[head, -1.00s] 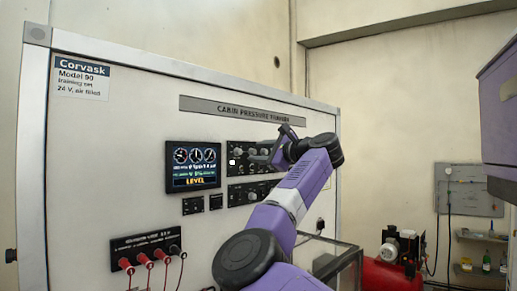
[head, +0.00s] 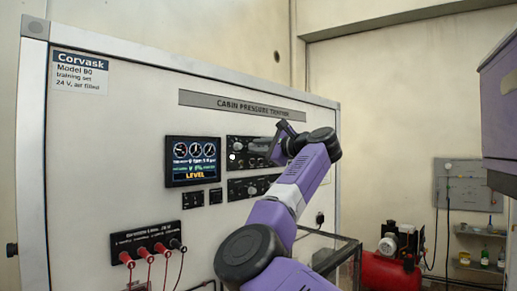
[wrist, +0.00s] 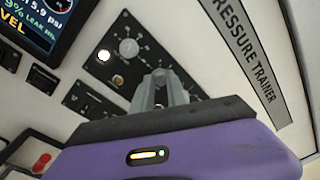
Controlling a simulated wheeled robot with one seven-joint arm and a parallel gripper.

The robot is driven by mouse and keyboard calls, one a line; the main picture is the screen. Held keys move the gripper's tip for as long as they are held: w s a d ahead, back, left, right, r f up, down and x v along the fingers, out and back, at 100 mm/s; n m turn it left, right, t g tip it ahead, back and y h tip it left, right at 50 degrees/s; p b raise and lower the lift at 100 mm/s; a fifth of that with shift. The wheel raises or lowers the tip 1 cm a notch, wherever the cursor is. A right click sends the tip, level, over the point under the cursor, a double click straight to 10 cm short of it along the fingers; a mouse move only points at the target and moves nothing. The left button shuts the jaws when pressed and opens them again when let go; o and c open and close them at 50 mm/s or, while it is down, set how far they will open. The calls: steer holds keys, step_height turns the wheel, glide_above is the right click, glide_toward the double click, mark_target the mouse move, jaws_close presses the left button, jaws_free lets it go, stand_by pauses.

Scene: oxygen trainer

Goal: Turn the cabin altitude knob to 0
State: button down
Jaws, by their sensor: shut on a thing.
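The cabin pressure trainer's upper black control panel (wrist: 120,30) carries a round grey knob with a dial scale (wrist: 128,47) and a lit white lamp (wrist: 103,55). My gripper (wrist: 162,88) is at this panel, to the right of that knob, with its fingers close together and shut on a knob that they hide. In the head view my gripper (head: 271,149) is at the right part of the upper panel (head: 238,142). The panel lettering is too small to read, so I cannot tell the held knob's label or setting.
A display (head: 193,161) reading LEVEL is left of the panel. A lower black panel (head: 238,189) sits below. Red-capped leads (head: 143,253) hang from a terminal block at lower left. A glass-sided case (head: 345,250) and red compressor (head: 385,270) stand at right.

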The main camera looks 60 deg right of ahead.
steer(key=shift+d+f+n+t+y+b, duration=0.15)
steer(key=shift+n+b, duration=0.6)
steer(key=shift+n, duration=2.25)
steer(key=shift+f+n+t+y+b, duration=0.1)
steer(key=shift+n+b, duration=0.65)
steer(key=shift+n, duration=2.25)
steer(key=shift+d+f+n+t+y+b, duration=0.15)
steer(key=shift+n+b, duration=0.6)
steer(key=shift+n, duration=2.25)
steer(key=shift+a+r, duration=0.1)
steer(key=shift+a, duration=0.05)
steer(key=c, duration=1.3)
jaws_free()
steer(key=shift+r, duration=0.1)
steer(key=shift+b+v, duration=1.5)
steer(key=shift+v, duration=2.45)
